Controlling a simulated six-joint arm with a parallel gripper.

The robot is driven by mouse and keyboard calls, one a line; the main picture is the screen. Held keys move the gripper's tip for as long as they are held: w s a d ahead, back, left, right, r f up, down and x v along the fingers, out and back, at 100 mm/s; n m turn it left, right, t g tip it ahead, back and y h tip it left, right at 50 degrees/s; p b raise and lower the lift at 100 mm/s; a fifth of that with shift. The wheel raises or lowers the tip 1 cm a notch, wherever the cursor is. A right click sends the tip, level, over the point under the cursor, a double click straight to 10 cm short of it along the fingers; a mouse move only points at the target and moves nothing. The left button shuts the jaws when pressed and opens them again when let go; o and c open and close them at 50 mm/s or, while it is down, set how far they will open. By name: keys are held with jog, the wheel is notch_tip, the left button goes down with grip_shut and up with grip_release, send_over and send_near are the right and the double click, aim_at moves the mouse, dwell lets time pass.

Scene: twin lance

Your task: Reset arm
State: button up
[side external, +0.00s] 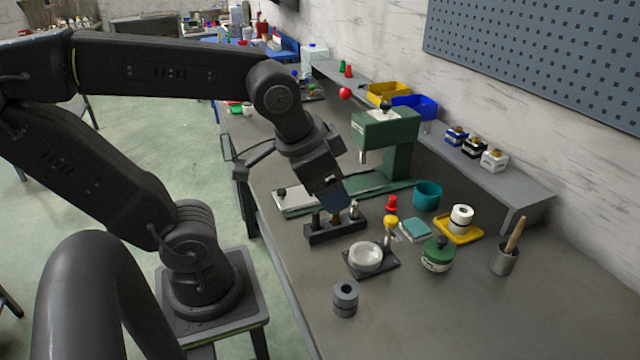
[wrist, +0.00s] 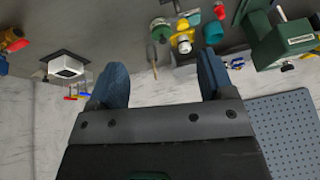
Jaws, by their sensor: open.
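My gripper (side external: 336,200) hangs over the grey workbench (side external: 420,300) with its fingers pointing down, above a dark block-shaped holder (side external: 336,230). In the side view an arm link and the gripper body hide part of the fingers. In the wrist view my gripper (wrist: 160,85) shows two blue fingers spread wide apart. Nothing is held between them.
A green press (side external: 395,150) stands just behind the gripper. A white dish (side external: 367,256), a green bottle (side external: 437,254), a teal cup (side external: 427,195), a yellow tray (side external: 470,234) and a grey cylinder (side external: 345,299) stand nearby. The bench's front right is clear.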

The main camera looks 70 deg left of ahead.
jog(key=shift+s+d+n+h, duration=0.3)
jog(key=shift+s+n, duration=0.4)
